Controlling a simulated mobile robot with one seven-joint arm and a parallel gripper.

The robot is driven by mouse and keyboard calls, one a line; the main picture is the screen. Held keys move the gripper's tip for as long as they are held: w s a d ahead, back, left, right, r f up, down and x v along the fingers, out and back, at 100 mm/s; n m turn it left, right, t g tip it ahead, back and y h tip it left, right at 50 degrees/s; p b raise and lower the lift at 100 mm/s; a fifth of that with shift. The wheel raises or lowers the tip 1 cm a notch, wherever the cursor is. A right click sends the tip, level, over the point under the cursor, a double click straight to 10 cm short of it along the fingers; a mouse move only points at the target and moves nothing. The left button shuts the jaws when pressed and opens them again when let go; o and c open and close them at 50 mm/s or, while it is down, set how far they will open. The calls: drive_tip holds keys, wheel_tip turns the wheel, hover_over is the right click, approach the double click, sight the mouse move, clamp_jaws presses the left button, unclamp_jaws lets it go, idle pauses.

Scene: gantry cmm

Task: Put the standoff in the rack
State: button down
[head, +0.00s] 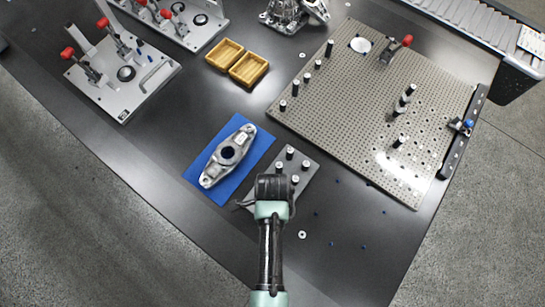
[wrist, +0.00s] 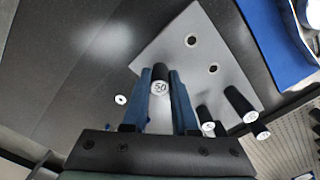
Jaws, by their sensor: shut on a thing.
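The standoff is a short dark cylinder with a white end marked 50 (wrist: 160,87). My gripper (wrist: 160,76) is shut on it, one blue finger on each side. The rack is a grey plate (wrist: 152,52) with round holes; it also shows in the head view (head: 283,193). The held standoff overlaps a corner of the rack in the wrist view; I cannot tell whether it touches. Two empty holes show beyond it. Several other dark standoffs with white ends stand in the rack. In the head view my wrist hides the fingers and the held standoff.
A blue mat (head: 259,148) with a metal casting (head: 229,155) lies left of the rack. A perforated plate (head: 350,110) with several pegs lies to the right. Two wooden trays (head: 248,68) and clamp fixtures (head: 120,75) stand farther back. A white washer (head: 302,235) lies near my wrist.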

drive_tip(key=shift+f, duration=0.25)
drive_tip(key=c, duration=0.6)
unclamp_jaws()
drive_tip(key=shift+r, duration=0.15)
wheel_tip(320, 180, up, 13)
drive_tip(key=shift+p, duration=0.35)
